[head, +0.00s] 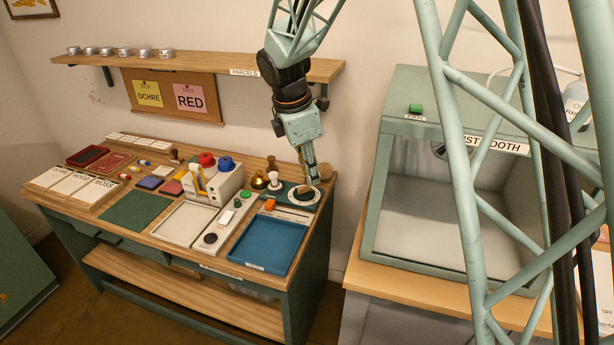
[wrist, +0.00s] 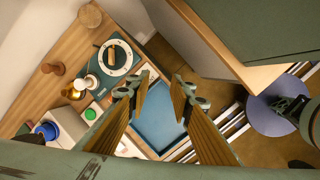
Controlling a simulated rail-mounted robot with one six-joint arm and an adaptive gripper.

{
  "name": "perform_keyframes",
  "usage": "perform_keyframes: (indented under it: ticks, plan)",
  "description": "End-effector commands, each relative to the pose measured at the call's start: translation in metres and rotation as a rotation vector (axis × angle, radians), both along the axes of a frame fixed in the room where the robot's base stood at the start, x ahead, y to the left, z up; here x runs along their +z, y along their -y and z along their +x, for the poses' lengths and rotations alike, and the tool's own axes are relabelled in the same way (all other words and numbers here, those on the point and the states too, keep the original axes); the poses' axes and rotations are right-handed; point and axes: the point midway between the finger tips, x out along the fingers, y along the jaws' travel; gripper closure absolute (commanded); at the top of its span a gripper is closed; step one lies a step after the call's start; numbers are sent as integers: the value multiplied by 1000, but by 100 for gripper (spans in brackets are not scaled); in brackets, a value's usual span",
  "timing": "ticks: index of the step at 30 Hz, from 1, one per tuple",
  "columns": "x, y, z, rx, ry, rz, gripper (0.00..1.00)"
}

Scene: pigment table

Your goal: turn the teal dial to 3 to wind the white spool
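The dial (wrist: 104,71) is a teal plate with a white marked ring and a dark centre that carries a wooden bar handle. Its ring marks are too small to read. It also shows at the bench's right end in the head view (head: 298,203), partly behind my gripper (head: 313,182). In the wrist view my gripper (wrist: 159,88) has its two fingers apart with nothing between them, and the dial lies to their left, apart from them. A pale round-topped piece (wrist: 91,82) beside the dial may be the white spool; I cannot tell for certain.
A blue tray (head: 268,244) lies in front of the dial. A brass bell (head: 259,180), a white box (head: 217,184) with red and blue knobs, and a green button (head: 246,194) stand to the left. A grey booth (head: 415,215) stands right of the bench.

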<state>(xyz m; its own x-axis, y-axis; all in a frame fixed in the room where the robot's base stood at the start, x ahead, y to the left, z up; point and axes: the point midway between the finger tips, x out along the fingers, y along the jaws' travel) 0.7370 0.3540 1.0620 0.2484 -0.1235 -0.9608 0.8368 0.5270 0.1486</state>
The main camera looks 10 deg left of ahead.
Motion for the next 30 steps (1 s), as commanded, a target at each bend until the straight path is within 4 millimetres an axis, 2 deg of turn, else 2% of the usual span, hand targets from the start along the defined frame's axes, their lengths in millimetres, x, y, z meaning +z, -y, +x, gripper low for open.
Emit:
perform_keyframes:
  ticks: [6, 12, 24, 30]
  plan:
    - [4, 16, -10, -52, -1, 16, 79]
    - [6, 21, -13, -74, -1, 23, 79]
    - [6, 22, -13, -75, -2, 24, 79]
    - [5, 14, -8, -64, -3, 17, 79]
